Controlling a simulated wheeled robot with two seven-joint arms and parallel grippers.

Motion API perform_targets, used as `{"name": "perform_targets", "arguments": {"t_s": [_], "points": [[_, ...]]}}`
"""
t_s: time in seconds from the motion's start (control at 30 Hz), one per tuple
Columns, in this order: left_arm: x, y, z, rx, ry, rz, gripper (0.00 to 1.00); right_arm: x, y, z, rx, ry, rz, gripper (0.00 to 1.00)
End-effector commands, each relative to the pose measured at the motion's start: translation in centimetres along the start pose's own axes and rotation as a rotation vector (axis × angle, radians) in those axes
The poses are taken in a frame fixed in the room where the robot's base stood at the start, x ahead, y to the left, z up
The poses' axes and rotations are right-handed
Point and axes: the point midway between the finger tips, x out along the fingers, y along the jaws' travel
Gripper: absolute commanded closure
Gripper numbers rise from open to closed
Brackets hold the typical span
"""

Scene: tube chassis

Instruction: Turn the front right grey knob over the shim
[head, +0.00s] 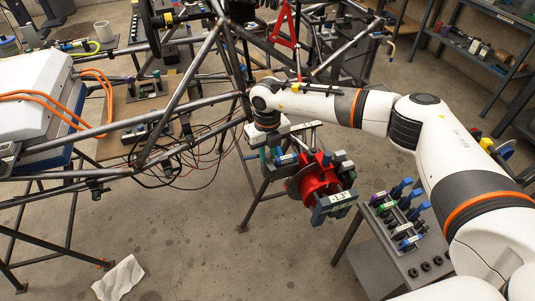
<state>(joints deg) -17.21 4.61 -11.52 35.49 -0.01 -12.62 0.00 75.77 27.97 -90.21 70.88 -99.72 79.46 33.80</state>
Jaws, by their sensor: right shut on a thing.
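My right gripper (288,137) hangs under the white wrist at the near right corner of the tube chassis (180,95). Its fingers are small and partly covered. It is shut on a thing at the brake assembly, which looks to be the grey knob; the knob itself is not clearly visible. Beside and below the gripper is a red hub (320,180) with a disc behind it, grey blocks around it, and a dark grey block labelled "11" (335,203). I cannot make out the shim. My left gripper is not in view.
A grey cart (378,267) with blue, green and purple handled tools stands at the right, below my arm. Loose cables (190,165) hang inside the chassis. A white cloth (119,278) lies on the floor. Shelves (480,50) stand at the back right. The floor at front centre is clear.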

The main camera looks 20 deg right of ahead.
Motion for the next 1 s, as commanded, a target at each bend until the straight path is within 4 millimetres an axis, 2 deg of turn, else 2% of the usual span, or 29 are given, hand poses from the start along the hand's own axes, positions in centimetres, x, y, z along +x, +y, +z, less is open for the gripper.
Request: {"name": "perform_targets", "arguments": {"t_s": [0.03,0.3,1.0], "points": [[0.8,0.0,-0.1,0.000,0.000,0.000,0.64,0.2,0.0,-0.1,-0.035,0.003,-0.001,1.00],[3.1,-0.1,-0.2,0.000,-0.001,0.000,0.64,0.3,0.1,-0.1,-0.281,0.004,0.000,1.00],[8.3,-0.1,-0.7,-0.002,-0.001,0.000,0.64,0.2,0.1,-0.1,-0.946,0.004,0.001,1.00]]}}
